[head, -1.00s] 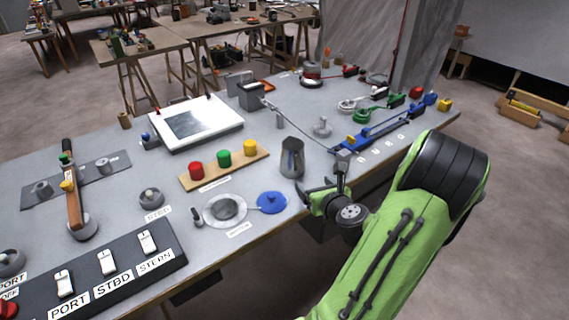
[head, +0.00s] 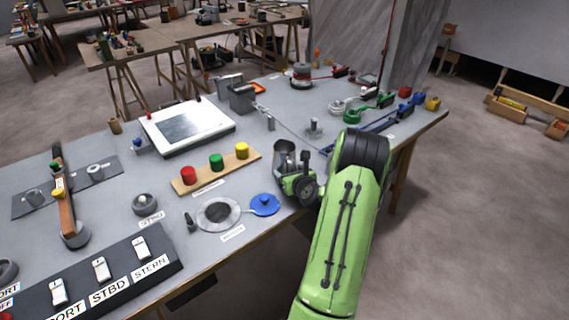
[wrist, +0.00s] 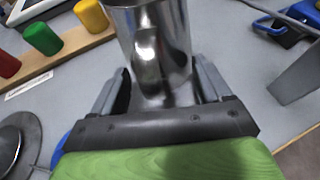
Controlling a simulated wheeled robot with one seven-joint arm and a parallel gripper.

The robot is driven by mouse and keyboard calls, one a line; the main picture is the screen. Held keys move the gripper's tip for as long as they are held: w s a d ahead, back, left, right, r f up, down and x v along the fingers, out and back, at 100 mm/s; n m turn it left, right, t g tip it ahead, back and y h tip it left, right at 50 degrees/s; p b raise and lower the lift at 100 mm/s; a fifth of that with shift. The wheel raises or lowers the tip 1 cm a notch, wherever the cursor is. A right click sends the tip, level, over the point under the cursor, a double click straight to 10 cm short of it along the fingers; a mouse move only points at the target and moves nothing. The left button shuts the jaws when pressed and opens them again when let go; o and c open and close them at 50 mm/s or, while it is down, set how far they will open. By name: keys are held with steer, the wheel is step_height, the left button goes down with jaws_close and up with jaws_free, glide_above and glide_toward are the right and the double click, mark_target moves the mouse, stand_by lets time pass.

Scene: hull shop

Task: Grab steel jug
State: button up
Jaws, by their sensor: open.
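The steel jug (head: 284,150) stands upright on the grey bench, right of the coloured pegs. In the head view my arm and gripper hide its lower part. In the wrist view the shiny jug (wrist: 155,45) stands straight ahead, its handle facing me. My gripper (wrist: 160,92) is open, with one finger on each side of the jug. I cannot tell whether either finger touches it. In the head view my gripper (head: 297,180) is at the near side of the jug, its fingertips largely hidden.
A wooden strip (head: 217,172) with red, green and yellow pegs lies left of the jug. A blue lid-like disc (head: 264,205) and a round grey plate (head: 219,214) lie nearer the front edge. A blue rail (head: 385,124) with coloured fittings runs along the right side.

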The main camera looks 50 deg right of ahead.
mark_target(290, 159)
jaws_close()
stand_by(0.3)
steer(key=shift+r, duration=0.25)
steer(key=shift+r+p, duration=2)
steer(key=shift+r, duration=2.8)
